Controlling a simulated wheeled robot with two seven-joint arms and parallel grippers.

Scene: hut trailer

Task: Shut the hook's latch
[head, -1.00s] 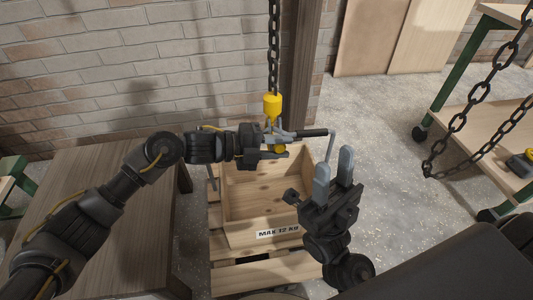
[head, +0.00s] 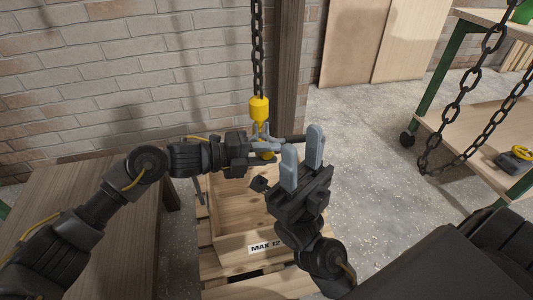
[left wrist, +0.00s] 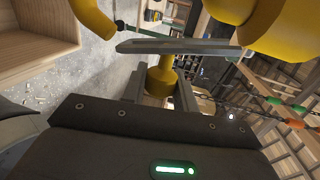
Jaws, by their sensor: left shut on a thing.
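The yellow hook block (head: 259,108) hangs on a chain; my left gripper (head: 262,146) is at the hook below it and hides much of it. In the left wrist view the yellow hook (left wrist: 282,28) is close, with a grey bar, seemingly the latch (left wrist: 180,46), across its opening; I cannot tell whether it is fully seated. My left gripper is shut on a yellow part of the hook (left wrist: 162,78). My right gripper (head: 302,156) is open and empty, in front and right of the hook.
The wooden crate (head: 230,198) stands on a pallet (head: 212,268) under the hook. A wooden table (head: 110,215) is at left, with a brick wall behind. A slack chain (head: 458,118) hangs at right before a shelved bench (head: 475,135). Floor between is clear.

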